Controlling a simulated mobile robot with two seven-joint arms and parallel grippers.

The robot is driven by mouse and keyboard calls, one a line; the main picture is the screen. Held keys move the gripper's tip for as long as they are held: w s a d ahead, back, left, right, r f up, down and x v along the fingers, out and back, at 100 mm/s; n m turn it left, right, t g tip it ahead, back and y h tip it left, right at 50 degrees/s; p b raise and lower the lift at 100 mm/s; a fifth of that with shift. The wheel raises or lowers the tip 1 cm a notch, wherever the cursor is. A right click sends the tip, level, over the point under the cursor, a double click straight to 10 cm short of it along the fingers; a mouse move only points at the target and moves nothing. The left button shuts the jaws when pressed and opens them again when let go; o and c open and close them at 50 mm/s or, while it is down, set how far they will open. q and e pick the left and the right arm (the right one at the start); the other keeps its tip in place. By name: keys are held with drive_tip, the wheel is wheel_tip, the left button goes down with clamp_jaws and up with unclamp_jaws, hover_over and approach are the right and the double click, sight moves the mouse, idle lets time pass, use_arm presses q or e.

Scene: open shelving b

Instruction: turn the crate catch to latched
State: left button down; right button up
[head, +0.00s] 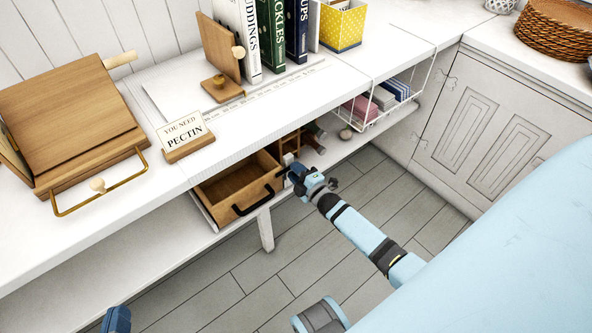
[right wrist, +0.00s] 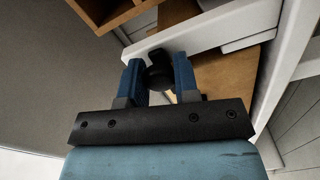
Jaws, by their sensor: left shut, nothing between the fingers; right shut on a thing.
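The wooden crate (head: 222,188) sits on the lower shelf under the white counter. A dark handle (head: 256,203) is on its front. My right gripper (head: 297,174) is at the crate's right front corner. In the right wrist view its two blue fingers (right wrist: 159,80) are shut on a small black piece (right wrist: 158,57), which looks like the crate catch. The catch is mostly hidden by the gripper in the head view, and I cannot tell which way it is turned. My left gripper (head: 117,320) is shut and empty at the lower left edge, far from the crate.
A wire basket (head: 385,100) hangs under the counter to the right of the crate. A PECTIN card (head: 185,134), a wooden box with a brass rail (head: 75,110) and books (head: 272,38) stand on the counter. The floor in front is clear.

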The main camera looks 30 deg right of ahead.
use_arm(q)
drive_tip(key=shift+s+f, duration=0.1)
drive_tip(key=shift+f, duration=0.05)
idle(0.3)
use_arm(e)
drive_tip(key=o, duration=0.9)
use_arm(q)
drive_tip(key=f+p, duration=0.1)
drive_tip(key=s+a+f+g+y+p, duration=0.1)
drive_tip(key=a+f+g+p, duration=0.1)
drive_tip(key=f, duration=0.1)
drive_tip(key=shift+s+a, duration=0.15)
drive_tip(key=shift+s, duration=0.2)
use_arm(e)
drive_tip(key=s, duration=0.9)
drive_tip(key=s+d, duration=0.1)
drive_tip(key=s, duration=0.3)
drive_tip(key=shift+s, duration=0.4)
